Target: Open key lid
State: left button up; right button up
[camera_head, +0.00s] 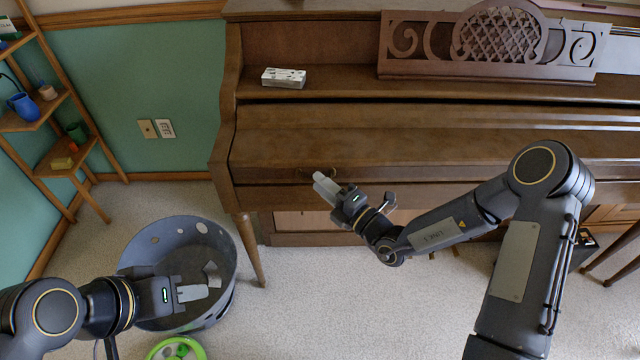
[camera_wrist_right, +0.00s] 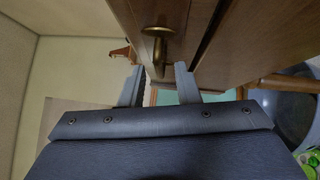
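The brown key lid (camera_head: 430,150) of the upright piano lies closed across the front of the piano. A small brass handle (camera_head: 318,172) sits near the left end of its front edge, and it also shows in the right wrist view (camera_wrist_right: 158,38). My right gripper (camera_head: 325,187) is just below this handle in the head view. In the right wrist view its two fingers (camera_wrist_right: 157,85) are apart with nothing between them, and the handle stands beyond their tips. My left gripper (camera_head: 192,292) is far from the lid, above a grey bin; its finger gap cannot be made out.
A white box (camera_head: 284,78) lies on the ledge above the lid, left of the carved music stand (camera_head: 490,45). The round grey bin (camera_head: 228,268) and a green-rimmed container (camera_head: 176,350) stand on the carpet. A wooden shelf (camera_head: 60,120) is at the left wall.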

jog(key=shift+w+a+r, duration=0.1)
jog(key=shift+w+a, duration=0.3)
grip_shut()
jog(key=shift+r, duration=0.1)
